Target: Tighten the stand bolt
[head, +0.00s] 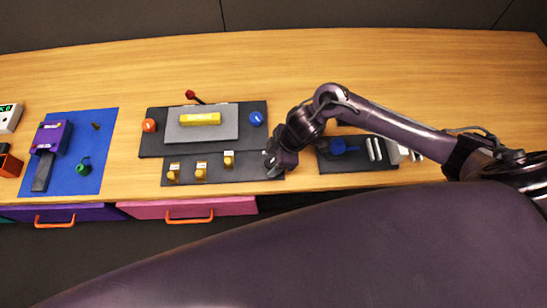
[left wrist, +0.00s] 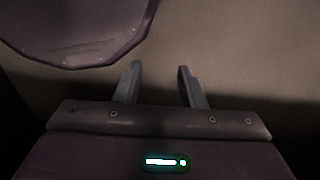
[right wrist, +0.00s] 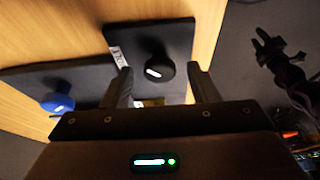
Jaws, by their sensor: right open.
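A round black knob (right wrist: 159,68) with a white mark stands on a dark panel (right wrist: 118,36) in the right wrist view. It is the likeliest stand bolt, but no readable label confirms this. My right gripper (right wrist: 160,82) is open, with the knob showing between its fingers; I cannot tell how much gap remains. In the head view the right gripper (head: 273,172) is over the right end of the lower dark panel (head: 245,175) and hides the knob. My left gripper (left wrist: 160,72) is open and empty, and is outside the head view.
A dark panel behind carries a blue knob (head: 256,118), an orange knob (head: 149,125), a yellow bar (head: 200,119) and a red-tipped lever (head: 190,95). Yellow switches (head: 201,171) stand left of my right gripper. Another panel (head: 350,163) lies right. Open wood (head: 270,70) lies behind.

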